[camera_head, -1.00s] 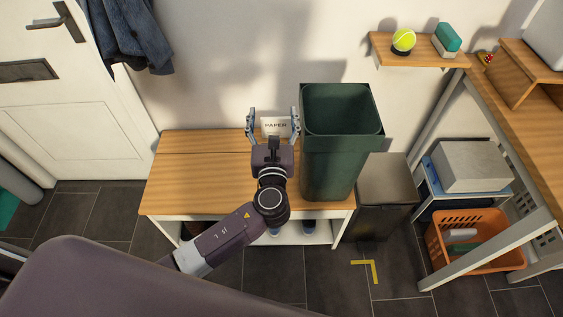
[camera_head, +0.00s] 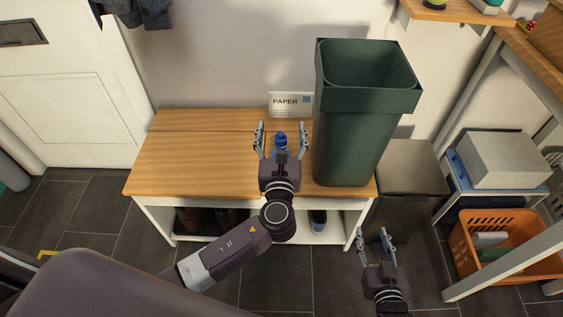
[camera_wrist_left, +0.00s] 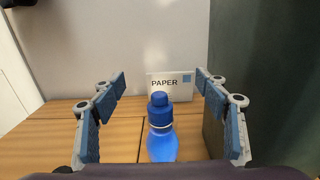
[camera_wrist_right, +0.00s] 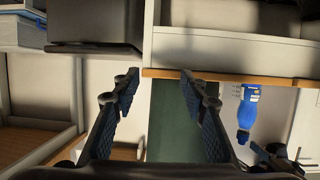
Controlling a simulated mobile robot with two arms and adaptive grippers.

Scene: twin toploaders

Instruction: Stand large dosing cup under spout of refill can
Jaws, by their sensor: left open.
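I see no large dosing cup and no refill can with a spout in any view. My left gripper (camera_head: 282,140) is open over the wooden bench, with its fingers apart. A blue bottle (camera_head: 281,146) with a darker blue cap stands upright between or just beyond the fingers. It also shows in the left wrist view (camera_wrist_left: 161,143), with gaps on both sides. My right gripper (camera_head: 375,238) is open and empty, low in front of the grey bin. In the right wrist view, a blue bottle (camera_wrist_right: 247,108) appears at the right, upside down in the picture.
The wooden bench (camera_head: 180,155) is clear at left. A tall green bin (camera_head: 350,140) stands close right of my left gripper, beside a PAPER sign (camera_head: 289,105). A grey lidded bin (camera_head: 411,165), orange basket (camera_head: 495,245) and white-legged table are at right.

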